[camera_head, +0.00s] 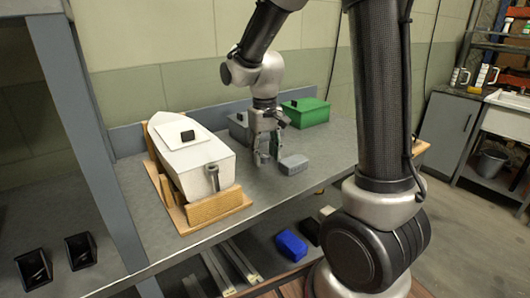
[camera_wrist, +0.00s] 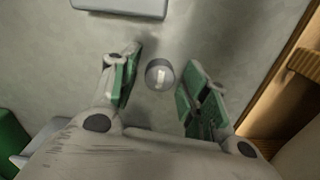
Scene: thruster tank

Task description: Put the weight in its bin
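A small round grey metal piece (camera_wrist: 160,74), which looks like the weight, stands on the bench between my fingers in the wrist view. A gap shows on both sides of it. My gripper (camera_wrist: 156,88) is open with green finger pads and points down over it. In the head view my gripper (camera_head: 265,158) is low over the bench, and the round piece cannot be made out there. Two black open-topped bins (camera_head: 33,268) (camera_head: 80,250) stand at the lower left. I cannot tell which bin belongs to the weight.
A grey block (camera_head: 293,163) lies right of my gripper, also in the wrist view (camera_wrist: 120,8). A green box (camera_head: 305,112) and a grey box (camera_head: 238,128) stand behind. A white boat hull (camera_head: 192,160) rests in a wooden cradle (camera_head: 218,207) to the left. A blue block (camera_head: 291,244) lies below.

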